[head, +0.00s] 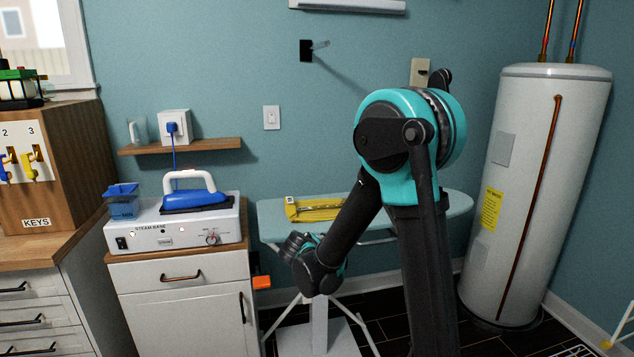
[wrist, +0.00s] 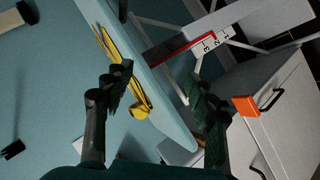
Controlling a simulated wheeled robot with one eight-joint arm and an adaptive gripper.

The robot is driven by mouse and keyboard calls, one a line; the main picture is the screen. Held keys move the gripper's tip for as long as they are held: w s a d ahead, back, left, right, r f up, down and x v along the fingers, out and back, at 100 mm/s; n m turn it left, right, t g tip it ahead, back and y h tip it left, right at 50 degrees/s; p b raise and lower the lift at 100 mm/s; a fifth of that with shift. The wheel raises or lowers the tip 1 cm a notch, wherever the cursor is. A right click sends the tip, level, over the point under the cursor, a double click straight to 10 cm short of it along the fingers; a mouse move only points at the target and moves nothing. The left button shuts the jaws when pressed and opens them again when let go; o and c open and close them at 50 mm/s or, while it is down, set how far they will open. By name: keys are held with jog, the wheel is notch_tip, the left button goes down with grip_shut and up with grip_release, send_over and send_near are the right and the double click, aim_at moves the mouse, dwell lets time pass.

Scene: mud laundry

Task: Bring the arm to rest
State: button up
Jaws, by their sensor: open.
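My gripper (wrist: 162,88) is open in the wrist view, with its two dark fingers spread apart and nothing between them. In the head view my dark and teal arm bends down from its elbow, and its wrist end hangs in front of the ironing board (head: 450,203), to the right of the white cabinet. The fingertips cannot be made out clearly there.
A steam base (head: 170,236) with a blue iron (head: 195,199) stands on the white cabinet (head: 180,320). An orange tag (head: 262,282) sticks out at the cabinet's side. A tall water heater (head: 530,180) stands right. A wooden shelf (head: 200,146) is on the wall.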

jog(key=s+d+f+m+g, duration=0.2)
jog(key=s+d+m+g, duration=0.3)
jog(key=s+d, duration=1)
jog(key=s+d+f+m+g+y, duration=0.1)
jog(key=s+d+f, duration=0.1)
jog(key=s, duration=0.5)
jog(key=s+d+f+m+g+y, duration=0.1)
jog(key=s+d+f+m, duration=0.1)
jog(key=s, duration=0.5)
jog(key=shift+s+f+m+y, duration=0.15)
jog(key=shift+s+m+y, duration=0.15)
jog(key=shift+y, duration=0.1)
